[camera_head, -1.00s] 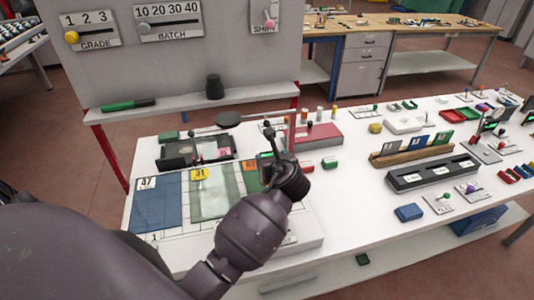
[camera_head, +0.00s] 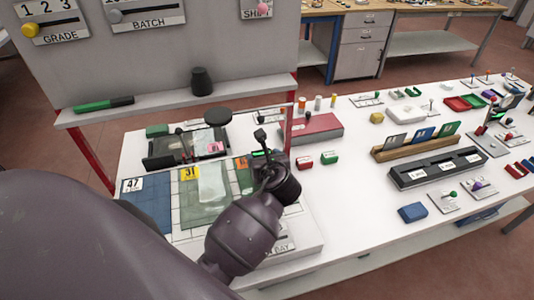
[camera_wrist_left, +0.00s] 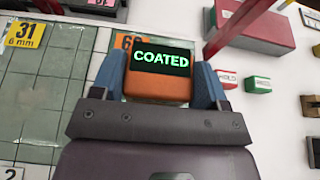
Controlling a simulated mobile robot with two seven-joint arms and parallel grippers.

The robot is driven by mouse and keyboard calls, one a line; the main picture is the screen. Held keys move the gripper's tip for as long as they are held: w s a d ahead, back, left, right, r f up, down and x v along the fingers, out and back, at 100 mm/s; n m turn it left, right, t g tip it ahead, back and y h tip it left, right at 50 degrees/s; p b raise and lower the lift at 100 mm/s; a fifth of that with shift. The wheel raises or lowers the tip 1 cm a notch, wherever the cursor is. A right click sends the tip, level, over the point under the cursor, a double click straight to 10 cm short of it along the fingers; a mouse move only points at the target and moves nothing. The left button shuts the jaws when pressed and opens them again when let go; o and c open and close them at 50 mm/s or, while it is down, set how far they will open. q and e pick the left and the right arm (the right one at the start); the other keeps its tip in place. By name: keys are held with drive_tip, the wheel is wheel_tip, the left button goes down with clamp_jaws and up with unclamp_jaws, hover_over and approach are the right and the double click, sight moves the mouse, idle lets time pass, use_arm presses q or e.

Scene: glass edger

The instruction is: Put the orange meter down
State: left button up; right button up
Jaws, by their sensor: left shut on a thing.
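The orange meter (camera_wrist_left: 158,87) is between the fingers of my left gripper (camera_wrist_left: 160,85) in the left wrist view. Its dark screen reads COATED in green letters. My left gripper is shut on it. In the head view my left gripper (camera_head: 262,148) is over the right part of the panel board, and only a bit of the meter's green screen shows beside it. The meter's underside is hidden, so I cannot tell whether it touches the surface below. My right gripper is in neither view.
Glass panels lie on the gridded board, including one tagged 31 (camera_head: 205,197) and a blue one tagged 47 (camera_head: 148,208). A dark tray (camera_head: 160,155) is behind them. A red box (camera_head: 312,130) and red and green blocks (camera_head: 330,158) are to the right. Bare white table (camera_head: 345,195) lies beyond.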

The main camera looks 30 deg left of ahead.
use_arm(q)
drive_tip(key=shift+s+d+r, duration=0.1)
drive_tip(key=shift+s+r, duration=0.05)
drive_tip(key=shift+s, duration=0.1)
drive_tip(key=o, duration=0.7)
drive_tip(key=shift+f, duration=0.2)
drive_tip(key=o, duration=0.4)
drive_tip(key=shift+r, duration=0.15)
drive_tip(key=v, duration=1.2)
